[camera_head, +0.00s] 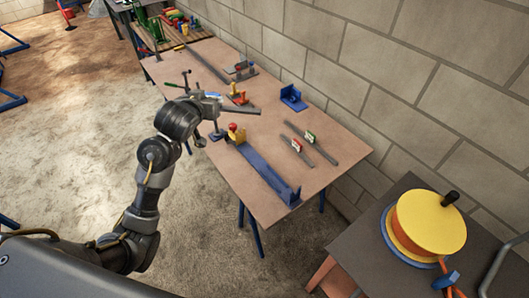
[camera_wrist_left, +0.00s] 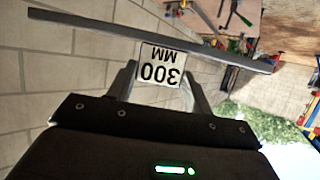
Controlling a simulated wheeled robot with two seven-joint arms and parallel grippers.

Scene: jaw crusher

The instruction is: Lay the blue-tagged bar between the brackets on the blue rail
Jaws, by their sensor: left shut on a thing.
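My left gripper (camera_head: 213,102) is shut on a grey bar (camera_head: 242,109) and holds it above the workbench. A small blue patch, likely its tag (camera_head: 212,95), shows at the jaws. In the left wrist view the bar (camera_wrist_left: 85,24) runs across beyond the fingers, with a white plate reading 300 MM (camera_wrist_left: 161,64) between them. The blue rail (camera_head: 264,173) lies on the bench, below and right of the gripper. An upright blue bracket (camera_head: 293,197) stands at its near end. A yellow block with a red knob (camera_head: 236,134) is at its far end. My right gripper is out of view.
Two loose bars with a red-edged tag (camera_head: 295,145) and a green tag (camera_head: 310,137) lie right of the rail. A blue bracket-like part (camera_head: 292,97) stands by the block wall. A side table with a yellow-orange reel (camera_head: 430,222) is at right.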

